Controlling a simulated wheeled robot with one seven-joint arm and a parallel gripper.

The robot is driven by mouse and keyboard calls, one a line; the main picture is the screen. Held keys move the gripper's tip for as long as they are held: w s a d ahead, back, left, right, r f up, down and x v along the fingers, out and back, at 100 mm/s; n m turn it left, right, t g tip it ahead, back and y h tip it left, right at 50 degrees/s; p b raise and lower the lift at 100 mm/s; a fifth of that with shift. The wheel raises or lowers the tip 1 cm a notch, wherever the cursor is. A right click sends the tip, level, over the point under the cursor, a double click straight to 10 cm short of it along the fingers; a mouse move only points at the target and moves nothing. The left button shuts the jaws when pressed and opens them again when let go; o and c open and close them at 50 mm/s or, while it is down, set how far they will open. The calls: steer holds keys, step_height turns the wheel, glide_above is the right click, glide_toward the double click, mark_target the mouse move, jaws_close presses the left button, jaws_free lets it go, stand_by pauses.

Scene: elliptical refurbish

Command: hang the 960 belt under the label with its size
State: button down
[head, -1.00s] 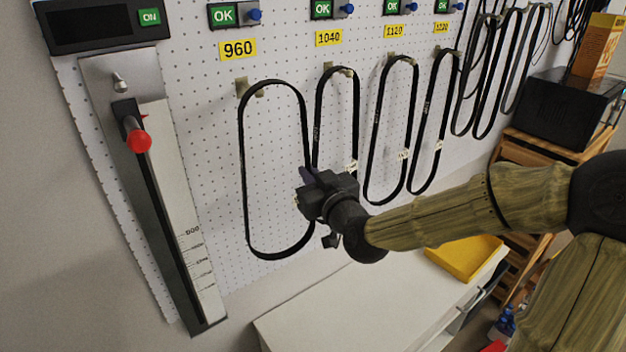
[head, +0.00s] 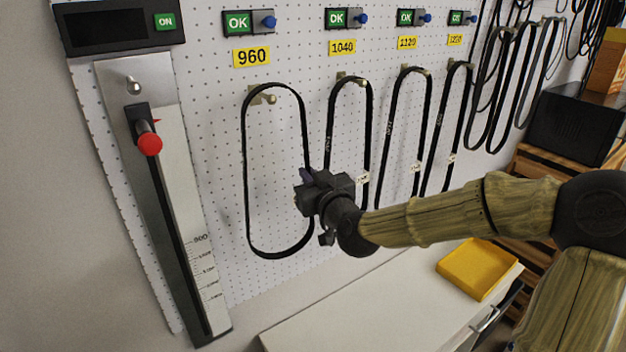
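The 960 label (head: 251,57) is a yellow tag at the upper left of the pegboard. A metal hook (head: 262,97) sticks out below it. A long black belt (head: 247,165) stands as an upright loop under this label. Its top curve shows just above the hook, and the hook tip shows inside the loop; I cannot tell whether the belt rests on it. My gripper (head: 308,192) is at the belt's right strand and appears shut on it; the fingers are small and partly hidden.
Belts hang under the 1040 (head: 342,47), 1120 (head: 407,42) and further labels on the right. A slide gauge with a red knob (head: 149,144) is at left. A white cabinet (head: 345,310) with a yellow tray (head: 476,268) stands below.

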steer(key=w+a+f+b, duration=0.2)
steer(key=w, duration=0.1)
steer(key=shift+w+a, duration=0.15)
stand_by(0.6)
steer(key=shift+b, duration=0.3)
stand_by(0.4)
steer(key=c, duration=1.5)
jaws_free()
steer(key=shift+c, duration=0.2)
